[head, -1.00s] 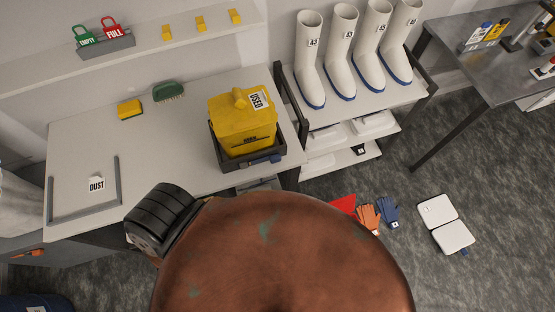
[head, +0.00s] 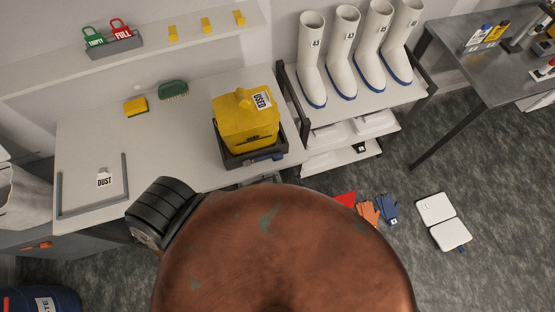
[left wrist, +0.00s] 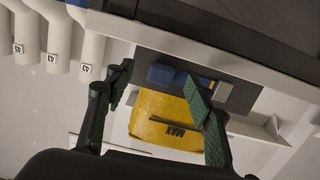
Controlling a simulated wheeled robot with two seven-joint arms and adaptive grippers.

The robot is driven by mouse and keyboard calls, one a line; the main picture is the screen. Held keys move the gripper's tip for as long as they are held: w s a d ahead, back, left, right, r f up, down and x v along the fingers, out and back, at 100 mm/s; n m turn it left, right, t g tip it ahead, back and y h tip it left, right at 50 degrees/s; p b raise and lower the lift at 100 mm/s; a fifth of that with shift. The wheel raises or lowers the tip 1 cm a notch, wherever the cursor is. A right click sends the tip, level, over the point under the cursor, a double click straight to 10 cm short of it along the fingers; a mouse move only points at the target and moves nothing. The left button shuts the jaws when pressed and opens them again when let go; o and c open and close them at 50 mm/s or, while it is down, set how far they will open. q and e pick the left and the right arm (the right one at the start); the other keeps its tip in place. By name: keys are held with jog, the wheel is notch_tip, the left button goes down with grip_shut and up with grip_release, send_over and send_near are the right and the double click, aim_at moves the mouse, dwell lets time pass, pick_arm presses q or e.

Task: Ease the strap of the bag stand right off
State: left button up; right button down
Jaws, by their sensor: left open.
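The yellow bag (head: 245,118) marked "USED" stands in a dark stand (head: 225,158) at the right end of the pale bench. A blue strap piece (head: 268,156) shows on the stand's front side. In the left wrist view the bag (left wrist: 165,120) appears turned over, with the dark stand (left wrist: 240,98) and the blue piece (left wrist: 162,75) beside it. My left gripper (left wrist: 158,78) is open, its green-padded fingers framing the bag and blue piece in that view. Whether it touches them I cannot tell. Its fingers are hidden in the head view. My right gripper is not seen.
Several white boots (head: 345,70) stand on a rack right of the bench. A green brush (head: 173,90), a yellow block (head: 135,106) and a grey frame (head: 60,187) lie on the bench. A drum (head: 40,300) is at lower left. Gloves (head: 389,209) lie on the floor.

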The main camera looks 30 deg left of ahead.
aim_at(278, 158)
pick_arm(q)
jog(key=shift+y, duration=0.7)
jog(key=w+a+r, duration=0.1)
jog(key=w+a+r+p, duration=0.1)
jog(key=a, duration=0.1)
jog(key=w+a+r+p, duration=0.1)
jog(key=shift+w+a, duration=0.1)
jog(key=shift+a, duration=0.15)
jog(key=shift+w+a+f+p, duration=0.15)
jog(key=shift+w+a+p, duration=0.2)
jog(key=shift+w+a, duration=0.15)
jog(key=shift+c, duration=0.3)
jog(key=c, duration=0.3)
grip_shut()
